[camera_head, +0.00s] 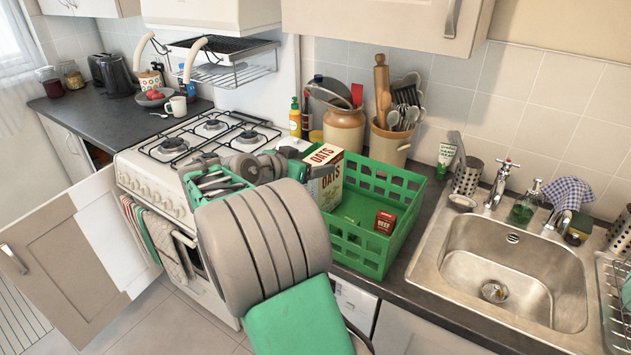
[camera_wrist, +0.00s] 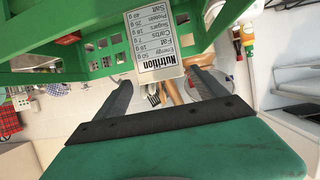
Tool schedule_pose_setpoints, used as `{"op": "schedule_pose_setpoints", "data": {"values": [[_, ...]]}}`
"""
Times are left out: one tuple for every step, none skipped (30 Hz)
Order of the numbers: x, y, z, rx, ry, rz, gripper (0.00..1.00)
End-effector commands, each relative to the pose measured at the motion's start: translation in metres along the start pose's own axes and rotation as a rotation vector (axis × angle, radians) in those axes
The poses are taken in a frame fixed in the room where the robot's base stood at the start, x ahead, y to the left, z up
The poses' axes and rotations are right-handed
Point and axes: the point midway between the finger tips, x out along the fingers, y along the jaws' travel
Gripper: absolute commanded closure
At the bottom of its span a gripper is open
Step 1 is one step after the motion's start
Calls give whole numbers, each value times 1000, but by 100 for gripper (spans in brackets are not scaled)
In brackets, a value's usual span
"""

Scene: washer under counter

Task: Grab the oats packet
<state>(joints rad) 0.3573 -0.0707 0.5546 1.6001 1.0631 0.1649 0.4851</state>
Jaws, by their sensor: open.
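The oats packet (camera_head: 325,180) is a white, red-lettered box standing upright in the left end of the green crate (camera_head: 398,243). In the wrist view the packet (camera_wrist: 157,42) shows its side panel with the nutrition text upside down. My gripper (camera_wrist: 160,78) is open, with one dark finger on each side of the packet's near end. The fingertips look level with or just short of the packet, and I cannot tell whether they touch it. In the head view my arm hides most of my gripper and the packet's lower left part.
A small red beef box (camera_head: 385,222) stands in the crate, right of the packet. A utensil pot (camera_head: 391,143) and a tan crock (camera_head: 344,128) stand behind the crate. The sink (camera_head: 500,285) is to the right, the gas hob (camera_head: 205,135) to the left. A cupboard door (camera_head: 75,262) hangs open.

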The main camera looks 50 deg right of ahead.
Motion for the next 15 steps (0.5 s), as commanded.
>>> {"op": "schedule_pose_setpoints", "data": {"values": [[6,0,-1,-4,-1,1,18],[10,-1,-1,-4,-2,-1,18],[14,-1,0,-5,-3,-3,18],[18,-2,0,-6,-3,-3,18],[22,-2,0,-6,-3,-4,18],[29,-2,0,-6,-4,-5,18],[35,-3,0,-7,-5,-4,18],[41,-3,1,-7,-5,-4,18],[48,-3,2,-6,-5,-5,18],[53,-3,2,-6,-5,-5,18],[57,-3,2,-6,-5,-5,18],[61,-3,3,-6,-5,-7,18],[62,-3,4,-6,-4,-8,18],[63,-4,4,-5,-4,-8,18],[63,-4,4,-5,-4,-9,18]]}}
